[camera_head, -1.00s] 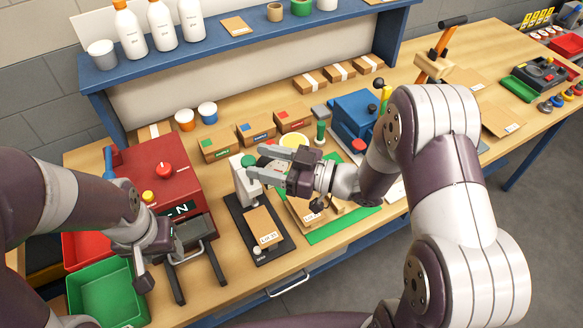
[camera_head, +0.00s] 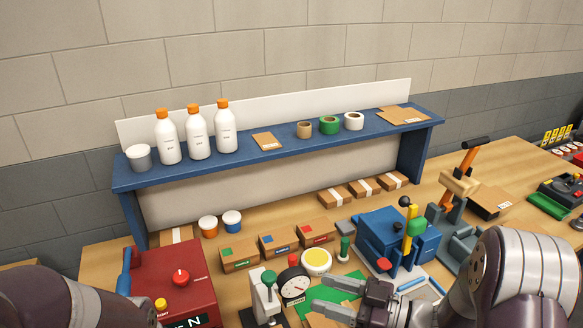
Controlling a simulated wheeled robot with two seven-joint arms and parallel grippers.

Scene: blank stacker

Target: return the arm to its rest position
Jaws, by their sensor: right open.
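My right gripper (camera_head: 342,300) is at the bottom of the head view, left of my right arm (camera_head: 520,275). Its two fingers are apart with nothing between them. It hangs over the bench near a green mat (camera_head: 346,282) and right of a round dial gauge (camera_head: 293,284). My left arm (camera_head: 50,297) shows only as a dark rounded link in the bottom left corner. The left gripper is below the picture edge.
A red machine (camera_head: 172,280) stands at the left and a blue press (camera_head: 397,240) with a yellow lever at the right. Small cardboard boxes (camera_head: 278,242) line the middle. A blue shelf (camera_head: 270,158) with bottles and tape rolls spans the back.

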